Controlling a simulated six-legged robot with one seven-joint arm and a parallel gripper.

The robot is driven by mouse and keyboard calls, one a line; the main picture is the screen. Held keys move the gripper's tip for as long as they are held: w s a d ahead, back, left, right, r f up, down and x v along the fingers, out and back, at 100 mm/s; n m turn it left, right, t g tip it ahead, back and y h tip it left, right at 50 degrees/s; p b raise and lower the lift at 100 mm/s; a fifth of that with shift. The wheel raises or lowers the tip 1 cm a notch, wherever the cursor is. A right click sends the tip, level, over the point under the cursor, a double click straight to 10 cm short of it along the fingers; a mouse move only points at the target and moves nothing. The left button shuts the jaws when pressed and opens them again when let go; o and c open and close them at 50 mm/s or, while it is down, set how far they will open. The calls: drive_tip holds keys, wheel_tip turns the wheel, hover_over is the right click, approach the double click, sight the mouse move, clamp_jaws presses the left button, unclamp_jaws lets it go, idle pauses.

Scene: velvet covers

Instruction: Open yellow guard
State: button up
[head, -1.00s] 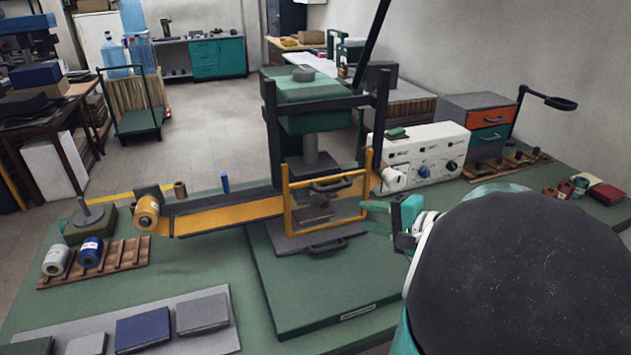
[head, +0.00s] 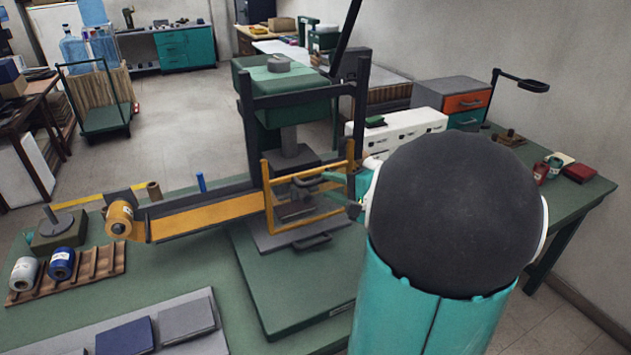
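The yellow guard (head: 266,212) is a rectangular frame standing upright across the front of the dark press (head: 248,130). It has a dark handle (head: 308,184) near its top right. My gripper (head: 333,190) is at the right part of the guard, with its teal fingers reaching left toward the handle. The fingertips look to be at or very near the handle. Whether they touch it or close on it cannot be told. My own arm, with a large dark round joint, hides much of the right side.
A yellow strip on a feed tray (head: 200,215) runs left to a yellow roll (head: 120,218). A white control box (head: 425,120) stands behind my arm. A rack with spools (head: 95,275) and covers (head: 125,337) lie at the left front. The green base plate's front is clear.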

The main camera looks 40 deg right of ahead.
sight(319, 182)
drive_tip(key=x, duration=0.5)
drive_tip(key=shift+w, duration=0.15)
drive_tip(key=shift+c, duration=0.2)
clamp_jaws()
